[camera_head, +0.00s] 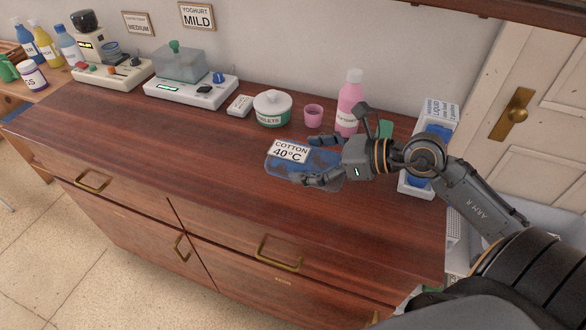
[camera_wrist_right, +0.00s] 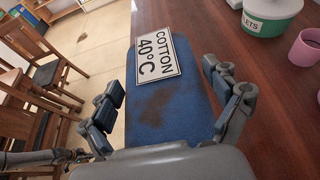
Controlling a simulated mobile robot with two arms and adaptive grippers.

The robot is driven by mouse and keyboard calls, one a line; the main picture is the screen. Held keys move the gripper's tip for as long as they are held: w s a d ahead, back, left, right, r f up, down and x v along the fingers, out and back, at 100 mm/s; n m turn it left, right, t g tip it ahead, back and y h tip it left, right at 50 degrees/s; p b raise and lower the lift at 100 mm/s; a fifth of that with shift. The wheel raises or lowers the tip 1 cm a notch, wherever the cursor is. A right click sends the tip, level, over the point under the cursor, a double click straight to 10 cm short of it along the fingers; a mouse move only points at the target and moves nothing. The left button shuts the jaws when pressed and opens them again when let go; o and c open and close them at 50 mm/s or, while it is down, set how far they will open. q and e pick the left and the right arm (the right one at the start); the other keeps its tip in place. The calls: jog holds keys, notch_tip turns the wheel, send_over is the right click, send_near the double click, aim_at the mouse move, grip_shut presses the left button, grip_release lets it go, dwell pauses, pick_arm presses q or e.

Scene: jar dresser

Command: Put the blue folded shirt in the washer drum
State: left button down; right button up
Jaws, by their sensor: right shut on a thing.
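The blue folded shirt (camera_head: 277,167) has a white "COTTON 40°C" label on it and a dark stain. It appears over the middle of the dresser top; whether it touches the wood I cannot tell. My right gripper (camera_head: 315,161) reaches in from the right and is shut on the shirt, one finger along each side. In the right wrist view, the shirt (camera_wrist_right: 158,118) fills the space between the fingers, its far end extending away from the palm. No washer drum can be made out.
Behind the shirt stand a white-lidded tub (camera_head: 272,108), a pink cup (camera_head: 313,116) and a pink bottle (camera_head: 350,104). A scale-like device (camera_head: 190,88) and several bottles are further left. The dresser's front left top is clear.

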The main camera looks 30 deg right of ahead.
aim_at(295, 162)
jog(key=w+f, duration=0.4)
jog(key=f, duration=0.1)
jog(key=shift+w+a+p, duration=0.2)
jog(key=shift+a+p, duration=0.1)
jog(key=shift+w+f, duration=0.15)
jog(key=shift+f, duration=0.1)
jog(key=f, duration=0.1)
jog(key=f+p, duration=0.1)
jog(key=f, duration=0.1)
jog(key=shift+w+a, duration=0.1)
jog(key=shift+w, duration=0.1)
pick_arm(q)
jog(key=shift+w+d+r, duration=0.7)
jog(key=shift+w+r, duration=0.2)
jog(key=shift+r, duration=0.05)
pick_arm(e)
jog(key=shift+f, duration=0.25)
jog(key=shift+f, duration=0.1)
jog(key=shift+f, duration=0.15)
pick_arm(q)
jog(key=shift+w+f, duration=0.1)
pick_arm(e)
jog(key=o, duration=1)
